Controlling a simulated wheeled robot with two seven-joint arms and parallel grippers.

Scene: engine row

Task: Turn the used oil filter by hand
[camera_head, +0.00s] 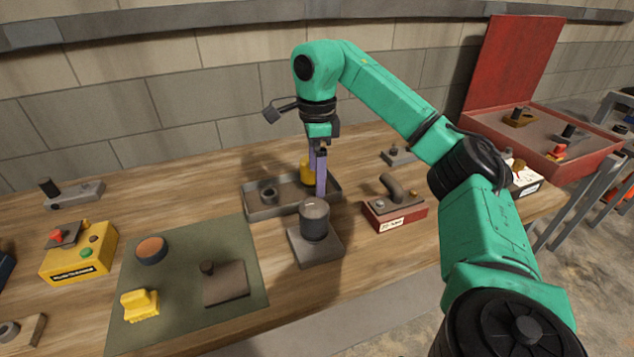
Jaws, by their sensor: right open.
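A dark grey cylinder (314,222), which looks like the used oil filter, stands upright on a square grey base (318,252) near the middle of the bench. My right gripper (319,188) points down with its purple fingers just above and behind the cylinder in the picture. It is open, with nothing seen between the fingers, and I cannot tell exactly how far it is from the cylinder. A yellow cylinder (306,171) stands in a shallow grey tray (262,212) behind, partly hidden by the fingers. My left gripper is not in view.
A red-brown block with a curved pipe (393,213) stands right of the filter. A green mat (190,290) with several parts and a yellow box (80,252) lie left. An open red case (560,160) is at the back right. Bare wood shows in front of the filter.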

